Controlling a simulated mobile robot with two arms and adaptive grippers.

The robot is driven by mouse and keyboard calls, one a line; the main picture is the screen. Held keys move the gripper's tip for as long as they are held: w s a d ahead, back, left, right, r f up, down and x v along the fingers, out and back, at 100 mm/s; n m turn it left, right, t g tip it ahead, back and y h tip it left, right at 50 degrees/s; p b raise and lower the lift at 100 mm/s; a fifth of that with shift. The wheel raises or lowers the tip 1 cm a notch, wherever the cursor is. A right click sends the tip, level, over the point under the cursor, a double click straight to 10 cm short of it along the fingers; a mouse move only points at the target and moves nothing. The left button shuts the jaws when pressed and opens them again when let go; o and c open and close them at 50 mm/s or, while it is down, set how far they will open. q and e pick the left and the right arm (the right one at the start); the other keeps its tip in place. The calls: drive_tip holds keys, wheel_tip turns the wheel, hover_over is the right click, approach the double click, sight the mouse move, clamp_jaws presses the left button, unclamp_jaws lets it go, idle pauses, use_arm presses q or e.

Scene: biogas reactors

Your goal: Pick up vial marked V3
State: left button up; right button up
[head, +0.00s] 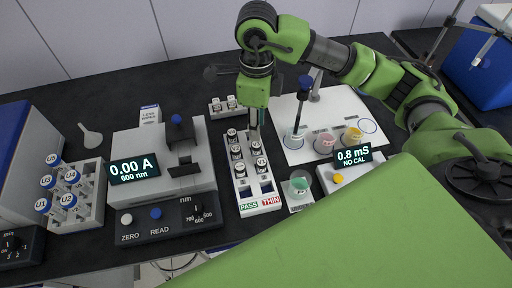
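Several dark-capped vials stand in a white rack (260,206) in the middle of the bench, with PASS and THIN labels at its near end. Vials show in the left row (238,153) and the right row (261,165). Their small labels are too small to read, so I cannot tell which is V3. My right gripper (254,128) points down at the far part of the rack, at the far end of the right row. Its fingers hide what is between and behind them, so I cannot tell whether they hold a vial. My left gripper is not in view.
A photometer (149,142) reading 0.00 A stands left of the rack. A rack of U-marked vials (88,216) is further left. A white tray (350,105) with cups is at right.

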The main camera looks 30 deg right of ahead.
sight(257, 144)
wheel_tip(257, 144, down, 3)
drive_tip(key=shift+f, duration=0.1)
drive_tip(key=f+p, duration=0.1)
drive_tip(key=f, duration=0.1)
drive_tip(key=f+p, duration=0.1)
drive_tip(key=f, duration=0.1)
drive_tip(key=shift+s+f+p, duration=0.2)
drive_tip(key=shift+f+p, duration=0.15)
drive_tip(key=shift+f, duration=0.3)
drive_tip(key=c, duration=0.8)
